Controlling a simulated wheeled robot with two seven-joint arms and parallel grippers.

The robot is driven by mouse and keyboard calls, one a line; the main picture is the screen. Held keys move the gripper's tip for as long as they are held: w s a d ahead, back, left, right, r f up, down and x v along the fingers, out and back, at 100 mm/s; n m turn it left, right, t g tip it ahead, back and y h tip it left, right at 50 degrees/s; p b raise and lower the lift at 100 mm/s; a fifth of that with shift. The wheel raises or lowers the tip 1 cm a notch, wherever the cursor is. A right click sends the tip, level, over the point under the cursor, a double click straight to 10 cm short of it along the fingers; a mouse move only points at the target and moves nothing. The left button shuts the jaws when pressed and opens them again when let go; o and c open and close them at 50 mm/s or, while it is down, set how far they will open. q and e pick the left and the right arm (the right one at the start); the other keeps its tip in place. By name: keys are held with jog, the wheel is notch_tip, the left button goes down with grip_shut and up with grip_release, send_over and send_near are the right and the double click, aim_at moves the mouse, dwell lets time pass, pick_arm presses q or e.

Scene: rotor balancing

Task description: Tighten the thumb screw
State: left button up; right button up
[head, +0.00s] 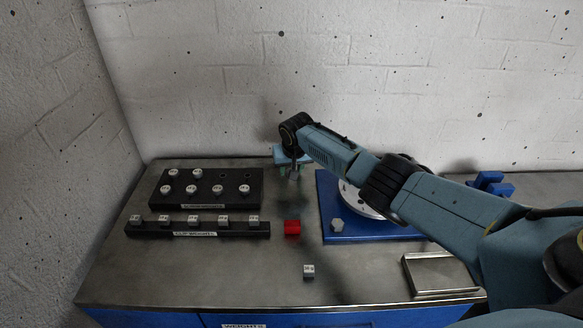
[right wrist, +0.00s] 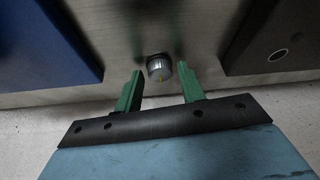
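My right gripper (head: 292,172) is above the back of the table, between the black rack and the blue base. In the right wrist view its green fingers (right wrist: 160,78) are apart. A grey faceted knob (head: 337,225) is at the left front of the blue base (head: 328,200). A pale disc (head: 352,197) on the base is partly hidden by my right arm. My left gripper is not in view.
A lower black strip (head: 180,234) holds several labelled pieces. A red block (head: 292,227), a small grey cube (head: 308,271) and an open metal tray (head: 408,277) stand nearer the front. The left front table is clear.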

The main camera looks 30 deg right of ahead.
jog(key=shift+o, duration=0.8)
jog(key=shift+s+r, duration=0.15)
jog(key=shift+r, duration=0.3)
jog(key=p+v, duration=0.2)
jog(key=v, duration=1)
jog(key=shift+r+p, duration=0.2)
jog(key=shift+p, duration=0.2)
jog(key=shift+s+a, duration=0.1)
jog(key=shift+a, duration=0.05)
